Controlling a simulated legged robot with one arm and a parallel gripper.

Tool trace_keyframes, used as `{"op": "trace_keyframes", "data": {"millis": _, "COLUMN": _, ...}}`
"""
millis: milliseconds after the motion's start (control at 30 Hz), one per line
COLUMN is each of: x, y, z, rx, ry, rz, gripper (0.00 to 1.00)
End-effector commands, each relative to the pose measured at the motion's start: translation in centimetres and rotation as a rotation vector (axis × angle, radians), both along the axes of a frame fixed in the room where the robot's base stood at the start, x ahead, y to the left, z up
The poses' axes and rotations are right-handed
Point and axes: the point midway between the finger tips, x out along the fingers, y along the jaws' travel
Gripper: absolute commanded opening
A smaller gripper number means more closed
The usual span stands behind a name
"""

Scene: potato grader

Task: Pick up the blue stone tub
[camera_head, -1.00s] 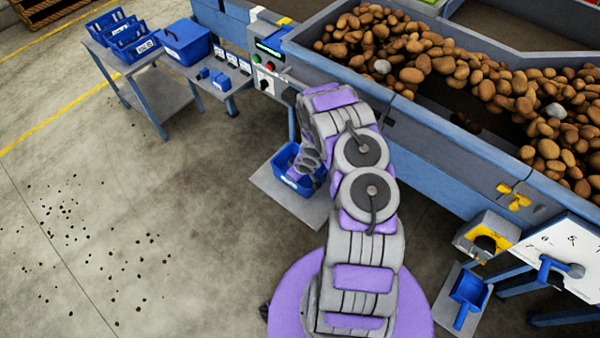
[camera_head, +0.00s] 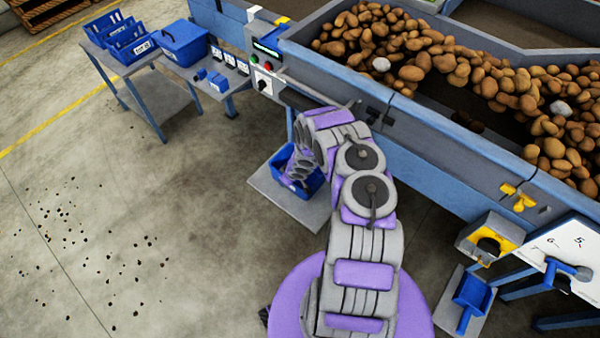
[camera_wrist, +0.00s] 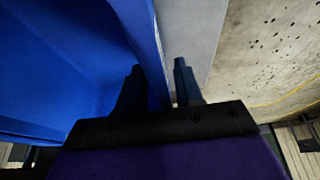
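The blue stone tub (camera_head: 281,162) stands on a grey plate on the floor, below the grader's control end. My arm reaches down over it in the head view and hides part of it. In the wrist view the tub (camera_wrist: 60,60) fills the left side. My gripper (camera_wrist: 159,70) has its two dark fingers apart there. The tub's side wall runs between them, with the left finger on the inner side and the right finger on the outer side. A gap shows beside the right finger. The tub's contents are hidden.
The grey plate (camera_head: 262,189) extends around the tub. The grader (camera_head: 420,125), full of potatoes and a few pale stones, stands behind. A bench with blue bins (camera_head: 130,48) is at upper left. A blue scoop (camera_head: 470,292) lies at lower right.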

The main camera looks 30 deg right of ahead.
Motion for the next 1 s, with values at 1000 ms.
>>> {"op": "trace_keyframes", "data": {"millis": 1000, "x": 0.02, "y": -0.01, "z": 0.07, "rx": -0.001, "ry": 0.001, "rz": 0.001, "gripper": 0.00}}
